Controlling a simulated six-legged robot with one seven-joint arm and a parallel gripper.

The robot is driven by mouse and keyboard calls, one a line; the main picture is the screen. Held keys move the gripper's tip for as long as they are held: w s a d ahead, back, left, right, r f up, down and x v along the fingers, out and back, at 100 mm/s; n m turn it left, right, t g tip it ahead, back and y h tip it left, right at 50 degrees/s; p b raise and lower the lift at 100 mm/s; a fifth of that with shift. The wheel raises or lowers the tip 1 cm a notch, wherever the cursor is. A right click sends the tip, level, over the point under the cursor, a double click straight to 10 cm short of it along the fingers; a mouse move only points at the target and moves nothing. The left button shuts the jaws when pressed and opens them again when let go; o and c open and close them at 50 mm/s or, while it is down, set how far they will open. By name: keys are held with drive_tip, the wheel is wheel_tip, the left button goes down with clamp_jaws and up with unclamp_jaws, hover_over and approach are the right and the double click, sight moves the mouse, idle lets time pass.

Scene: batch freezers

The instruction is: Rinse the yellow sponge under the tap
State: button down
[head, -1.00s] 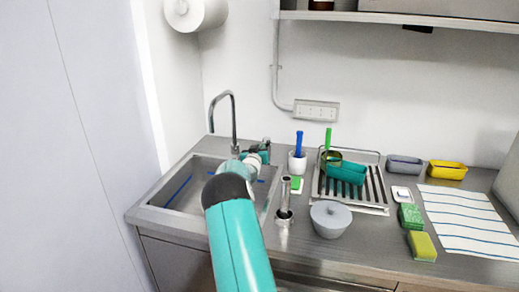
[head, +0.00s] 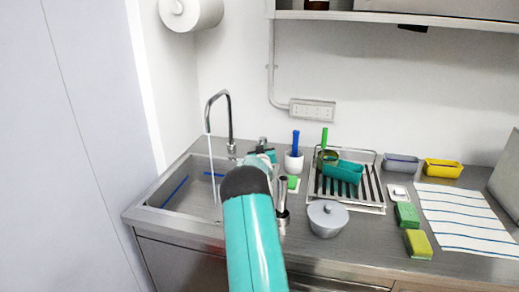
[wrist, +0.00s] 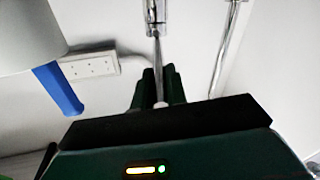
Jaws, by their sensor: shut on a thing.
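The yellow sponge (head: 418,244) lies on the counter at the right, near the front edge, with a green side showing. The tap (head: 230,122) stands behind the sink (head: 165,215). A thin stream of water (head: 212,170) falls from its spout into the basin. My gripper (head: 262,153) is behind the sink's right side, just right of the tap, far from the sponge. In the wrist view my gripper (wrist: 159,78) is shut around a thin metal tap lever (wrist: 157,50). My arm hides part of the sink's right edge.
A green sponge (head: 407,215) lies just behind the yellow one.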

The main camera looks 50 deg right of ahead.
drive_tip(key=shift+r, duration=0.1)
drive_tip(key=c, duration=1.4)
unclamp_jaws()
drive_tip(key=shift+s, duration=0.1)
drive_tip(key=v, duration=1.3)
drive_tip(key=shift+s+a, duration=0.25)
